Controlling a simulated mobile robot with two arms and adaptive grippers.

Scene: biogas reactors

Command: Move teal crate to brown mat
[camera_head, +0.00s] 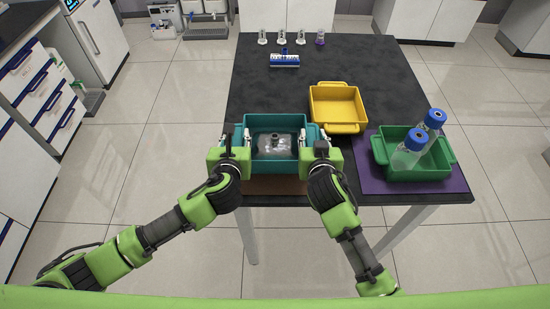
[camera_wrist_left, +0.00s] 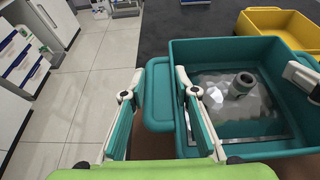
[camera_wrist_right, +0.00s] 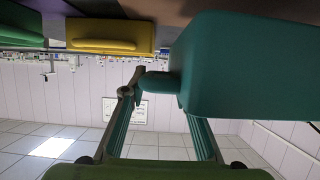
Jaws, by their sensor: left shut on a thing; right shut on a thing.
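The teal crate (camera_head: 275,123) is at the table's front left, with a clear glassy vessel with a grey neck (camera_head: 275,145) inside. The brown mat (camera_head: 275,187) shows as a strip in front of and under the crate. My left gripper (camera_head: 243,140) is shut on the crate's left handle, which shows between its fingers in the left wrist view (camera_wrist_left: 157,95). My right gripper (camera_head: 312,140) is shut on the right handle, seen in the right wrist view (camera_wrist_right: 157,84). I cannot tell whether the crate's base touches the mat.
A yellow crate (camera_head: 338,88) stands behind and to the right, close by. A green crate (camera_head: 435,174) with two blue-capped bottles stands on a purple mat (camera_head: 375,182) at the right. A blue-and-white rack (camera_head: 285,60) and several small vials are at the back.

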